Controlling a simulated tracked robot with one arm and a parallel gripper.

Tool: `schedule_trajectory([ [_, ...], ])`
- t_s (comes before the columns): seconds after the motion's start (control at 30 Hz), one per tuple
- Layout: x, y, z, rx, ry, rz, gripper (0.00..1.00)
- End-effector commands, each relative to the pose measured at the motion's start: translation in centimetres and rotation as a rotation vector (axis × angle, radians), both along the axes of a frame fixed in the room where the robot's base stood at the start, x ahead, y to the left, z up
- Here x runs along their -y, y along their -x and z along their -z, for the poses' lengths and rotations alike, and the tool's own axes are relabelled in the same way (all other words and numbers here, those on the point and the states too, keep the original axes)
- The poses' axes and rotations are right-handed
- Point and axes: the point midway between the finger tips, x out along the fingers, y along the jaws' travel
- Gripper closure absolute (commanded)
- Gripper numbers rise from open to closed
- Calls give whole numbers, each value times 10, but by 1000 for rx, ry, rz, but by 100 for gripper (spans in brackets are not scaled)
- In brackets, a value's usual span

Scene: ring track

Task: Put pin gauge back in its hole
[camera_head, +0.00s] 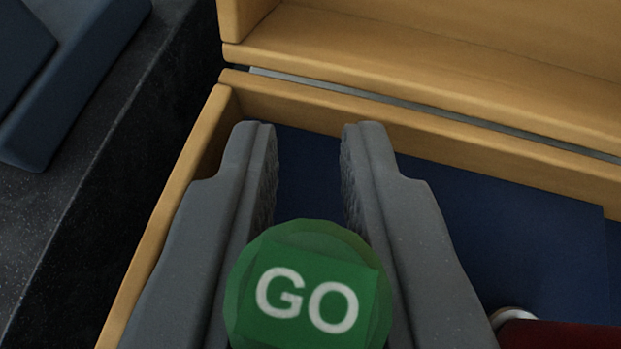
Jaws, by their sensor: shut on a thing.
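My gripper (310,160) reaches over an open wooden box with its two grey fingers apart at the tips. It is shut on the pin gauge (308,298), whose round green end marked "GO" faces the camera between the fingers. The rest of the gauge is hidden below that end. The wooden box (168,235) has a dark blue lining (500,220). I see no hole in the visible lining; the part under the gauge and fingers is hidden.
The box's open lid (430,45) stands along the far side, behind a metal hinge strip (430,112). A red part with a pale end (560,336) lies at the lower right in the box. A dark speckled surface and a blue object (70,90) are at left.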

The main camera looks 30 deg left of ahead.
Motion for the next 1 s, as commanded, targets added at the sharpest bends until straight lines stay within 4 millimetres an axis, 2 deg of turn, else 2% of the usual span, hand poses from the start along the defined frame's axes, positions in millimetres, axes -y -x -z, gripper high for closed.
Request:
schedule_trajectory([
  [0.83, 0, 0, 18, 0, -1, 0, 100],
  [0.87, 0, 0, 18, 0, -1, 0, 75],
  [0.9, 0, 0, 17, 0, -1, 0, 64],
  [0.93, 0, 0, 17, 0, -1, 0, 58],
  [1.0, 0, 0, 17, 0, -1, 0, 58],
])
